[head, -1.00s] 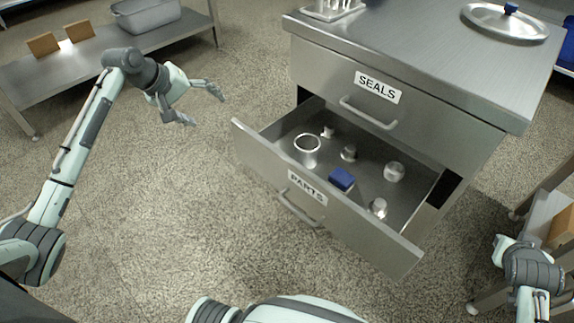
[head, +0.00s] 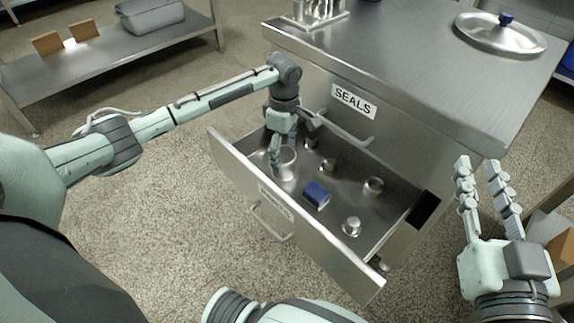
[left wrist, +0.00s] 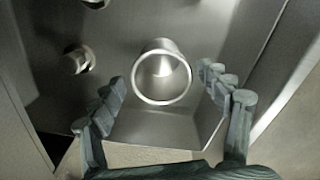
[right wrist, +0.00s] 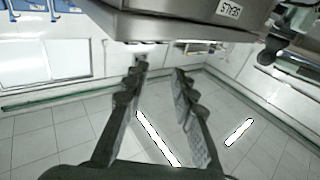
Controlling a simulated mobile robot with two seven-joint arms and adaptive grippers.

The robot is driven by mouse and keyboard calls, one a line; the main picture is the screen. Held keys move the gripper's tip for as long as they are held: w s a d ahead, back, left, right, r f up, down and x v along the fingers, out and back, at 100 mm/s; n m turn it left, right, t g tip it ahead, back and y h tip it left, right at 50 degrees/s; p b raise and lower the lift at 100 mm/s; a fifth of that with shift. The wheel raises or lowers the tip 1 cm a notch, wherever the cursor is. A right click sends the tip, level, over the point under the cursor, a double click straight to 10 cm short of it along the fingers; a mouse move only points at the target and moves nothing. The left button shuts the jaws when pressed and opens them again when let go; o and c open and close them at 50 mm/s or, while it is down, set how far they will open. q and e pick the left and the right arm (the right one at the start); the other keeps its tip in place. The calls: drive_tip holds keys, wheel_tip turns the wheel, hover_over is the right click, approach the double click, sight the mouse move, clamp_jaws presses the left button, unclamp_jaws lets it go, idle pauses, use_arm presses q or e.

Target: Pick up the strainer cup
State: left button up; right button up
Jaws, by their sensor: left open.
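The strainer cup (head: 286,164) looks like a metal cup with a round open rim. It stands in the open parts drawer, at the left end, partly hidden by my left gripper in the head view. My left gripper (head: 292,150) is open and points down into the drawer at the cup. In the left wrist view the cup (left wrist: 162,74) lies between and just beyond the open fingers (left wrist: 160,88), with no clear contact. My right gripper (head: 477,165) is open and empty, raised to the right of the cabinet.
The drawer (head: 318,245) also holds a blue block (head: 316,195) and several small metal parts, such as one near its front (head: 351,226). The closed seals drawer (head: 350,104) overhangs behind.

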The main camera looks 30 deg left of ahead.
use_arm(q)
wheel_tip(320, 180, down, 5)
drive_tip(key=shift+a+r+b, duration=0.1)
drive_tip(key=shift+b, duration=0.75)
drive_tip(key=shift+f, duration=0.25)
use_arm(e)
wheel_tip(320, 180, up, 7)
drive_tip(key=s+a+t+y, duration=0.1)
drive_tip(key=s+t+y, duration=0.1)
drive_tip(key=t, duration=0.2)
use_arm(q)
drive_tip(key=c, duration=1.3)
